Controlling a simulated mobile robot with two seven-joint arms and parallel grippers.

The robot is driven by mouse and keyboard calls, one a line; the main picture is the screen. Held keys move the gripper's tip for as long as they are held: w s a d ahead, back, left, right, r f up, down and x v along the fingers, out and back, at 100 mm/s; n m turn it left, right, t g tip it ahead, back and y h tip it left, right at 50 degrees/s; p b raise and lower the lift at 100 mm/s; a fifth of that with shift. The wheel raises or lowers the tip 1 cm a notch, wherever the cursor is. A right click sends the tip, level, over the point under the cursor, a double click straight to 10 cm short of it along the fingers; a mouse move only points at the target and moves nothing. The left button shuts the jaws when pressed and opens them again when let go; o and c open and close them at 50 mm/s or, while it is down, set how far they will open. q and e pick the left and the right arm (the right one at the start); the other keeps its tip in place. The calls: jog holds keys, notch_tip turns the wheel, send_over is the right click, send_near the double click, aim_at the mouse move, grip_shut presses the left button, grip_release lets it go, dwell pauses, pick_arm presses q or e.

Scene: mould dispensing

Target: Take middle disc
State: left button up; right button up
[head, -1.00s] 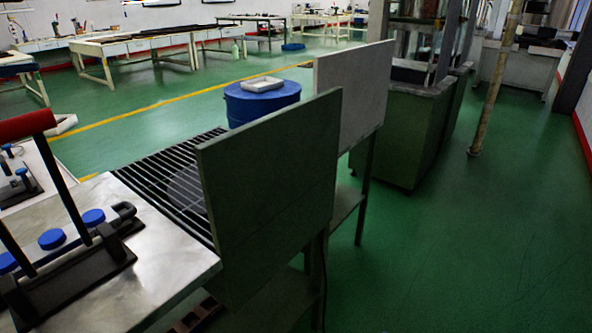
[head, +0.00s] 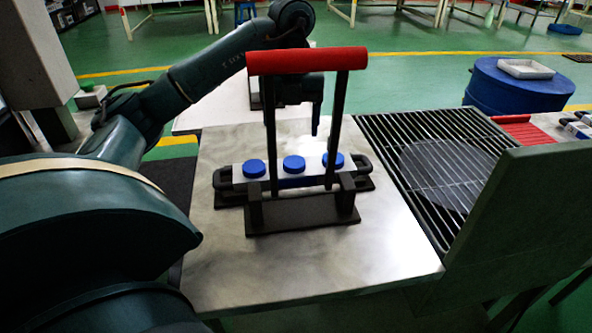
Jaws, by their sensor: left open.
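Three blue discs sit in a row on a pale mould with dark end handles on the metal table (head: 225,275). The middle disc (head: 294,163) lies between the left disc (head: 253,168) and the right disc (head: 333,160). A black press frame with a red handle bar (head: 307,60) stands over the mould, its two rods rising around the middle disc. My left gripper (head: 302,116) is behind the red bar, above and beyond the discs, pointing down. It is open and apart from the discs; the bar and rods partly hide it. My right gripper is out of view.
A slatted metal grate (head: 395,130) with a dark round plate below adjoins the table at right. A dark green upright panel (head: 530,220) borders it. A blue drum (head: 490,88) with a white tray stands behind. The table's front is clear.

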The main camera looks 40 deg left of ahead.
aim_at(294, 161)
pick_arm(q)
jog(key=f, duration=0.7)
jog(key=shift+d+f, duration=0.25)
jog(key=shift+f, duration=0.1)
jog(key=c, duration=1.1)
